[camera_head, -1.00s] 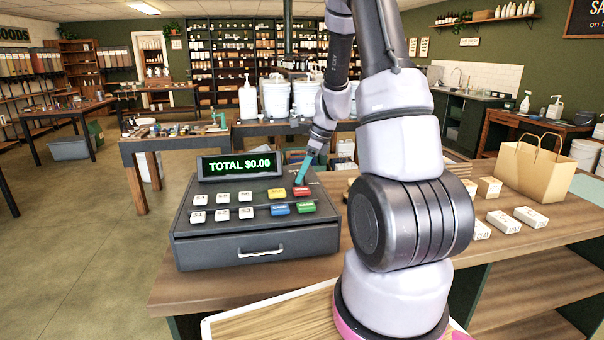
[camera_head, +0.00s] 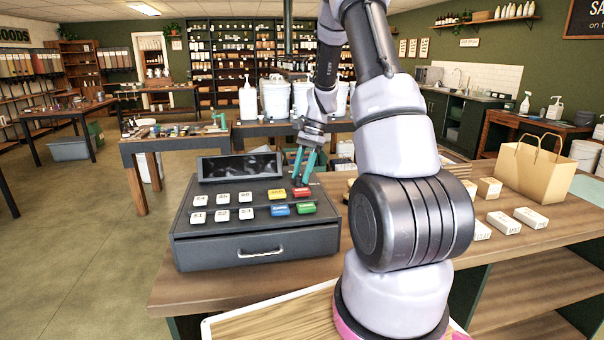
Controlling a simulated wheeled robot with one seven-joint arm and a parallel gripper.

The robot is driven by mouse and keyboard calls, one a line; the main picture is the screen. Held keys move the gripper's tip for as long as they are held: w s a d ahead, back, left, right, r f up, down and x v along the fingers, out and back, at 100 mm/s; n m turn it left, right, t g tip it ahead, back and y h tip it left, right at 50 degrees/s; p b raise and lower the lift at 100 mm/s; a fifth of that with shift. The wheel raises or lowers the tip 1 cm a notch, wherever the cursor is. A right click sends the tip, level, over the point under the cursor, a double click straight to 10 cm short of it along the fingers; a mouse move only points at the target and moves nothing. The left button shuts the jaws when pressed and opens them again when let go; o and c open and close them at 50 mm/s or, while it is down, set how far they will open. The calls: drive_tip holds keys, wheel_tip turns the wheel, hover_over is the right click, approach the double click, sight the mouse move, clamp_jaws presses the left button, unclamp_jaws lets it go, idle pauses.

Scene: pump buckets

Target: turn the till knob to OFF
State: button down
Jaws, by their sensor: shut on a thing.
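The till (camera_head: 215,250) is a dark grey register on the wooden counter, its drawer shut. Its display (camera_head: 240,168) is dark and shows no readable total. My gripper (camera_head: 301,181) points down at the till's upper right, behind the red key (camera_head: 301,192). Its two teal fingers stand a little apart and are shut on the till knob. The knob itself is too small and covered by the fingers to make out, and its markings cannot be read.
White, yellow, blue and green keys (camera_head: 306,207) sit close in front of my fingers. A paper bag (camera_head: 530,172) and several small white boxes (camera_head: 503,222) stand on the counter to the right. The floor at left is open.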

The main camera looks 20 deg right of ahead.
drive_tip(key=shift+w+n+g+h, duration=0.1)
drive_tip(key=shift+n+g+h, duration=0.25)
drive_tip(key=shift+n, duration=0.85)
drive_tip(key=shift+c, duration=2.2)
unclamp_jaws()
drive_tip(key=v, duration=1)
drive_tip(key=shift+w+d+r, duration=0.15)
drive_tip(key=shift+r, duration=0.2)
